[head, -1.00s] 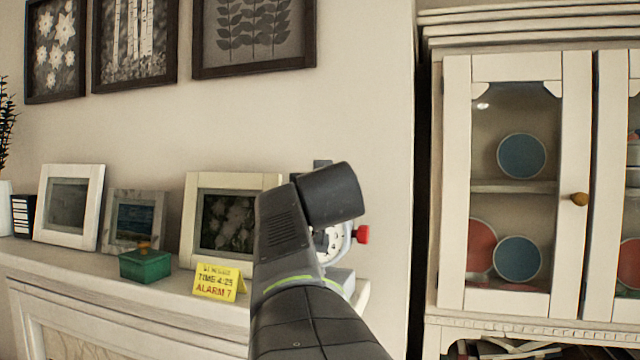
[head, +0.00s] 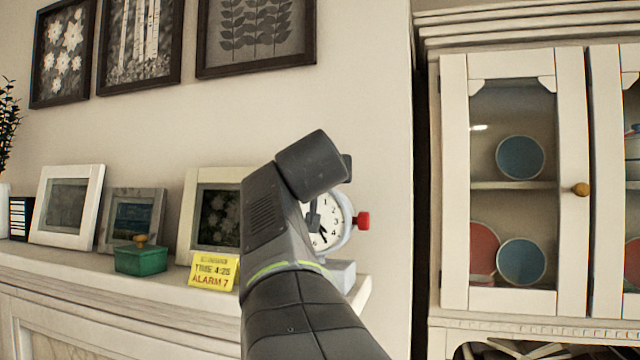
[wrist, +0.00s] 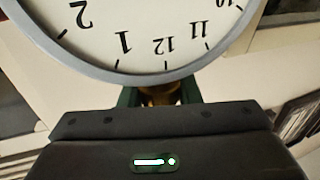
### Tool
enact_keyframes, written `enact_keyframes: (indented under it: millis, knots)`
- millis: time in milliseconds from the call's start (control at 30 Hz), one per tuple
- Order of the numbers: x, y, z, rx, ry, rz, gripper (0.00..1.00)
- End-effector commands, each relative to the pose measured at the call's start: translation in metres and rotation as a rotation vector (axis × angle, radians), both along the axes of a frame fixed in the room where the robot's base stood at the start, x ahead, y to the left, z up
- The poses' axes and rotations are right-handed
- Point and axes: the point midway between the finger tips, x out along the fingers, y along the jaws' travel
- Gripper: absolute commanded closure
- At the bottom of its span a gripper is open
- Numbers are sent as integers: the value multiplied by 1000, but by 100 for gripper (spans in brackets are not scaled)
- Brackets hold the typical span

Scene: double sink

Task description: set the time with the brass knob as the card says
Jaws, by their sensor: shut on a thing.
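The white-faced clock (head: 329,216) stands on a grey base (head: 340,272) at the right end of the mantel, its left side hidden behind my arm. Dark hands show, one pointing down between the 4 and 5; I cannot read the full time. A red knob (head: 362,220) sticks out on its right. The yellow card (head: 213,272) reads TIME 4:25, ALARM 7. In the wrist view the clock face (wrist: 150,35) is upside down. My gripper (wrist: 160,94) has its green fingers shut on the brass knob (wrist: 159,98) just beyond the rim near the 12; the knob is mostly hidden.
A green box with a brass-coloured top (head: 141,259) sits left of the card. Framed pictures (head: 68,208) lean along the wall behind. A glass-door cabinet (head: 515,180) stands to the right, past a dark gap. The mantel (head: 100,275) is clear at its front edge.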

Motion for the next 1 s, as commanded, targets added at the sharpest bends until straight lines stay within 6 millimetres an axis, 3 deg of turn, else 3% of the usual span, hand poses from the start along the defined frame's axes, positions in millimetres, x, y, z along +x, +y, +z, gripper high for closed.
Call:
enact_keyframes:
  millis: [267,300,400,767,1000]
  knots:
    - [0,0,0,2,2,-1,93]
    - [0,0,0,2,2,-1,68]
    - [0,0,0,2,2,-1,48]
    - [-4,0,-1,1,0,-1,48]
    - [-41,2,-2,3,-2,2,48]
